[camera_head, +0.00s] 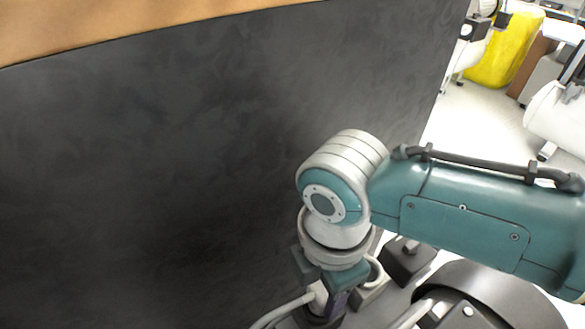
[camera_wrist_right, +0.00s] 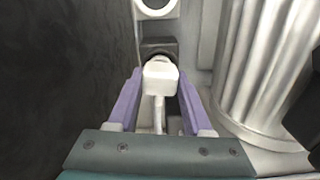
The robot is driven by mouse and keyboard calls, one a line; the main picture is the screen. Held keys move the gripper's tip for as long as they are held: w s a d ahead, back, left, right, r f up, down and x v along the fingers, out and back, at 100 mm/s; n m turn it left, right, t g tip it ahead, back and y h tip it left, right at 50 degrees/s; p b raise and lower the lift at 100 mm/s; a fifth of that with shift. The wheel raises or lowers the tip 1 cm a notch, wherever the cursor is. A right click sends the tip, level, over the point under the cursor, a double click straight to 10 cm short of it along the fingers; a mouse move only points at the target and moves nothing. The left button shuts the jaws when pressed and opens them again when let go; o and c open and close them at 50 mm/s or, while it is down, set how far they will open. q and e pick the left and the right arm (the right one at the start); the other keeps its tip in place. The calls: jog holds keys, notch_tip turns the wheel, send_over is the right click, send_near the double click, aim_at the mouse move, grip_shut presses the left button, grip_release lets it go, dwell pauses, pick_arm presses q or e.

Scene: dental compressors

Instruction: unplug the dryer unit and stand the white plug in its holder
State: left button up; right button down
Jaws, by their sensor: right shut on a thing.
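My right gripper (camera_head: 326,300) points down at the bottom of the head view, beside a tall dark panel. In the right wrist view its purple fingers (camera_wrist_right: 160,92) are shut on the white plug (camera_wrist_right: 160,78). The plug's pale cable trails back between the fingers. A dark block (camera_wrist_right: 158,46) lies just beyond the plug; I cannot tell whether the plug is seated in it. A white part with a round opening (camera_wrist_right: 155,7) is above that. I cannot tell which part is the plug's holder. My left gripper is not in view.
The dark panel (camera_head: 150,170) fills the left of the head view. A ribbed silvery cylinder (camera_wrist_right: 268,65) stands close on the right in the wrist view. A white cable (camera_head: 282,312) runs beside the gripper. A yellow object (camera_head: 503,50) is far off.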

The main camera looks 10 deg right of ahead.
jog(key=shift+f+b, duration=0.35)
jog(key=shift+f, duration=0.2)
jog(key=shift+c, duration=1.2)
grip_release()
notch_tip(320, 180, up, 10)
jog(key=p, duration=0.6)
jog(key=shift+p, duration=0.3)
